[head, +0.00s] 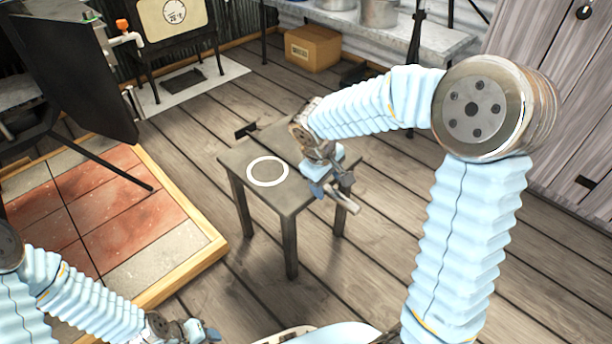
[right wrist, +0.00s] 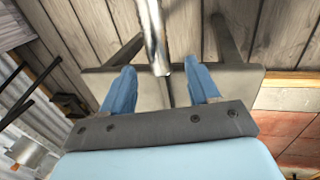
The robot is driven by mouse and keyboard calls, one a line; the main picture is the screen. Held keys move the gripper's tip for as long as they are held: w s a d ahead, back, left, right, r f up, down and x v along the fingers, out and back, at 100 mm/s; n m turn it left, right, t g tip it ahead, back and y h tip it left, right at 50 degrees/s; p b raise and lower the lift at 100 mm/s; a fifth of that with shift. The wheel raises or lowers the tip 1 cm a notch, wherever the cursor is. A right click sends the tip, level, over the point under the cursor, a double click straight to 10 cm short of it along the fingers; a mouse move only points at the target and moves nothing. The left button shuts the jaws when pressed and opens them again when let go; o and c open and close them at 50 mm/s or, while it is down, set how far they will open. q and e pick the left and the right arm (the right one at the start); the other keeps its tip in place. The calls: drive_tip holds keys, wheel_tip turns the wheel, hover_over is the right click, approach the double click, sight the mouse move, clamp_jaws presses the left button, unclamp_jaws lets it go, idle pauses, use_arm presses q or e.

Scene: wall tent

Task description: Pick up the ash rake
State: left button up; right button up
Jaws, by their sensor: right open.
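The ash rake lies across the small dark table (head: 240,160). Its dark head (head: 245,130) appears to stick out past the table's far left edge, and its handle end (head: 348,203) juts over the near right edge. My right gripper (head: 325,190) is at the table's right side, over the handle, and hides the middle of the rake. In the right wrist view its jaws (right wrist: 160,80) are open, with a shiny rod, seemingly the rake handle (right wrist: 153,35), in line with the gap between them. My left gripper (head: 195,331) is low at the bottom left, away from the table; its jaws are too small to judge.
A white ring (head: 267,171) marks the tabletop. A wood-edged tiled hearth (head: 150,225) lies left, with a black stove-like body (head: 75,70) over it. A cardboard box (head: 312,48) and metal shelf (head: 385,32) stand behind. A wooden cabinet (head: 550,90) is right. Floor around the table is clear.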

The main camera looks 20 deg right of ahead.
sight(330, 189)
drive_tip(key=x, duration=0.3)
drive_tip(key=shift+s+d, duration=0.1)
drive_tip(key=shift+s, duration=0.05)
clamp_jaws()
drive_tip(key=shift+r, duration=0.1)
drive_tip(key=shift+r, duration=0.3)
wheel_tip(330, 189, up, 2)
drive_tip(key=shift+r+p, duration=0.15)
drive_tip(key=shift+p, duration=0.2)
drive_tip(key=s+a+r+p, duration=0.1)
drive_tip(key=s+a+r, duration=0.1)
drive_tip(key=s+r, duration=0.3)
drive_tip(key=s+a+r+p, duration=0.1)
drive_tip(key=s+a+r, duration=0.1)
drive_tip(key=s+r, duration=0.3)
drive_tip(key=s, duration=0.3)
drive_tip(key=shift+a, duration=0.4)
drive_tip(key=shift+s, duration=0.1)
